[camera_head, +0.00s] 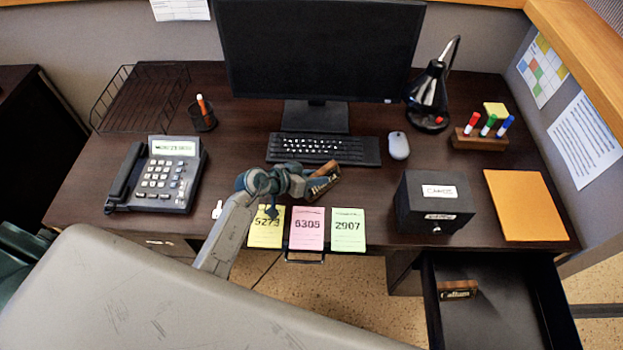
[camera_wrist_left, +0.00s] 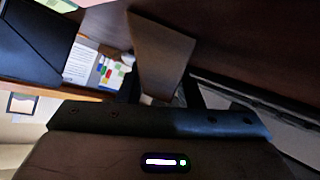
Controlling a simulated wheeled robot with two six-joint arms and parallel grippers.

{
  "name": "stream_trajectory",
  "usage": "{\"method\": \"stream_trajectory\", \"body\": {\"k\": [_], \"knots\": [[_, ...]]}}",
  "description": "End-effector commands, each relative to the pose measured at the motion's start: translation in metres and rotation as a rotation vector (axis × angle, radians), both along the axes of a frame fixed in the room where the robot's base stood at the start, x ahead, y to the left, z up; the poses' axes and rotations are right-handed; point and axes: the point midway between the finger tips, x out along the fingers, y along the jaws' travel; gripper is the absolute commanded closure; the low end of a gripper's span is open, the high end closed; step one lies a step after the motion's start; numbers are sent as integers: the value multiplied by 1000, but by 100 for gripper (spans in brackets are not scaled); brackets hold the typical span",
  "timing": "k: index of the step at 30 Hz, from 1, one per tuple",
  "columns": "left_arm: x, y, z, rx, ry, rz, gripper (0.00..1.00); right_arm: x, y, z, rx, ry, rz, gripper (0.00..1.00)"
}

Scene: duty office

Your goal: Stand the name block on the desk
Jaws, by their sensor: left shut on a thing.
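A brown wooden name block (camera_head: 324,183) with a gold-toned plate is held by my left gripper (camera_head: 308,185), just in front of the keyboard. The gripper is shut on it, and the block is tilted. I cannot tell whether its lower edge touches the desk (camera_head: 386,237). In the left wrist view the block (camera_wrist_left: 160,50) is a plain brown slab between the dark fingers. A second, similar wooden block (camera_head: 457,289) with a plate is in the open drawer at the lower right. My right gripper is not in view.
The keyboard (camera_head: 323,149) and mouse (camera_head: 398,145) lie behind my gripper. Yellow, pink (camera_head: 306,228) and green notes lie at the front edge. A black box (camera_head: 433,205) stands to the right, the phone (camera_head: 160,175) to the left. The drawer (camera_head: 500,310) is open.

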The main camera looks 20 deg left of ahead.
Motion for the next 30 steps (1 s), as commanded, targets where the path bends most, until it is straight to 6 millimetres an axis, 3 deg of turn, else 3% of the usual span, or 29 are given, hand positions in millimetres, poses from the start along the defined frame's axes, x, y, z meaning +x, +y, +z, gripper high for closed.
{"method": "stream_trajectory", "body": {"k": [3, 9, 10, 12, 13, 23, 30], "knots": [[0, 0, 1, -1, 0, 1, 95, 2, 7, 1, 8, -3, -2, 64], [0, 0, -1, -2, 0, 0, 95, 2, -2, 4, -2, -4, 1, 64], [0, 0, -2, -1, 1, 1, 62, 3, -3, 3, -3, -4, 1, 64], [0, 0, -2, -1, 1, 0, 48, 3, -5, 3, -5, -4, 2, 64], [0, 0, -2, -1, 1, 0, 46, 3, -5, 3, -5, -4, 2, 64], [0, 0, 0, 0, -1, 0, 46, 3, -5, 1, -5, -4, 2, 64], [-26, 24, 18, 5, 0, -1, 46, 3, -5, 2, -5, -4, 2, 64]]}}
